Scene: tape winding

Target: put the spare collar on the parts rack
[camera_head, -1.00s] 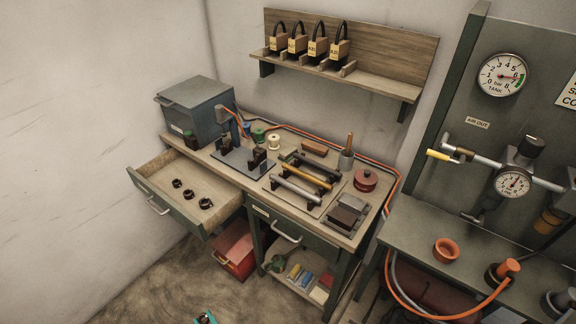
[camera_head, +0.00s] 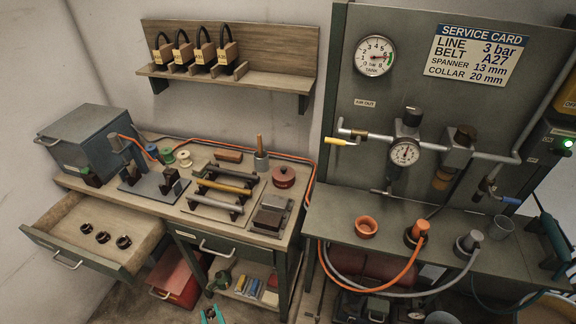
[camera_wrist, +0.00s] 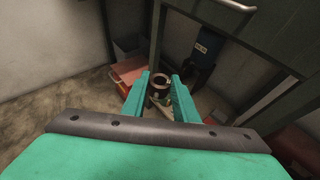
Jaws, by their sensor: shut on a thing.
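My gripper (camera_head: 212,316) shows only as teal fingertips at the bottom edge of the head view. In the wrist view its teal fingers (camera_wrist: 159,84) are shut on a dark ring-shaped collar (camera_wrist: 158,77), which sits between the fingertips, above the floor and in front of the bench. Three more dark collars, a left one (camera_head: 86,229), a middle one (camera_head: 102,237) and a right one (camera_head: 123,242), lie in the open drawer (camera_head: 60,208).
The workbench (camera_head: 291,226) carries a row of bars, a spool set and a grey box (camera_head: 84,140). A red bin (camera_head: 176,276) stands below. To the right is the air panel bench (camera_head: 335,222) with hoses. A service card (camera_head: 478,55) reads collar 20 mm.

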